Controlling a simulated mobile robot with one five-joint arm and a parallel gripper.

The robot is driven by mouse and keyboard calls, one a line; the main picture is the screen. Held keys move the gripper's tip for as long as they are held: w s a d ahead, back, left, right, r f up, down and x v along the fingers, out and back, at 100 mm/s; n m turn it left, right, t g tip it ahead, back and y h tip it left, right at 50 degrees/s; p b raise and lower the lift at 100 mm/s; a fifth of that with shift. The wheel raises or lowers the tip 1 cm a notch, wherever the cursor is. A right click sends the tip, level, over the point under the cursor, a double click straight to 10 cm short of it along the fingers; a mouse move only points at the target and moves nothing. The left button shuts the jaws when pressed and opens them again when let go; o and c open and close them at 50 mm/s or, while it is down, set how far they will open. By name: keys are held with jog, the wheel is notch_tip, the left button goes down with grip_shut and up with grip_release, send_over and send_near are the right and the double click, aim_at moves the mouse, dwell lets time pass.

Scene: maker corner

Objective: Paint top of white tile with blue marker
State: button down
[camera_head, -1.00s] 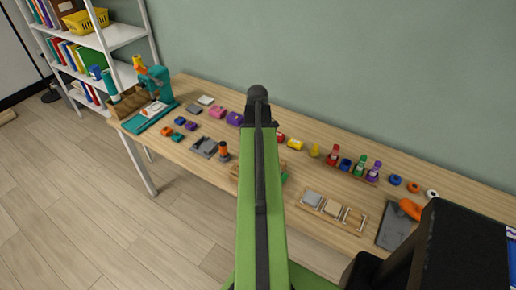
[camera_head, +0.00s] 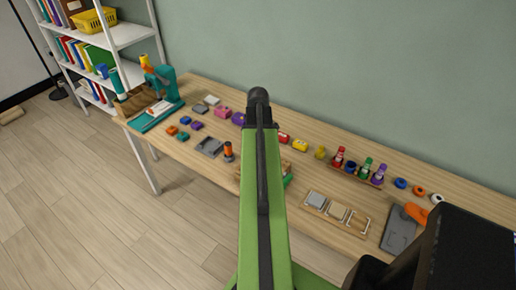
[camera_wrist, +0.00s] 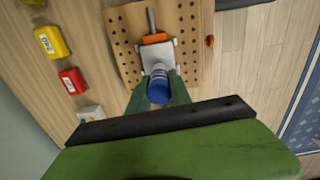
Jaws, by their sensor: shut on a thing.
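In the wrist view my gripper (camera_wrist: 158,88) is shut on the blue marker (camera_wrist: 158,92), which has a blue end towards the camera and a pale body. The white tile (camera_wrist: 151,56) lies beyond it on a perforated wooden board (camera_wrist: 124,40), beside an orange block with a metal rod (camera_wrist: 154,38). The marker's far end overlaps the tile in this view; I cannot tell whether it touches. In the head view my green arm hides the gripper, marker and tile.
The workbench (camera_head: 300,222) holds a grey tray (camera_head: 210,146), coloured bottles (camera_head: 365,166), tape rolls (camera_head: 419,191) and a teal press (camera_head: 163,84). In the wrist view a yellow block (camera_wrist: 51,41) and a red block (camera_wrist: 72,80) lie left of the board. Shelves (camera_head: 120,35) stand behind, left.

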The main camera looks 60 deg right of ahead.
jog(key=shift+a, duration=0.65)
jog(key=shift+s, duration=0.65)
jog(key=shift+s, duration=0.1)
jog(key=shift+s, duration=0.5)
jog(key=shift+d, duration=0.65)
jog(key=shift+d, duration=0.1)
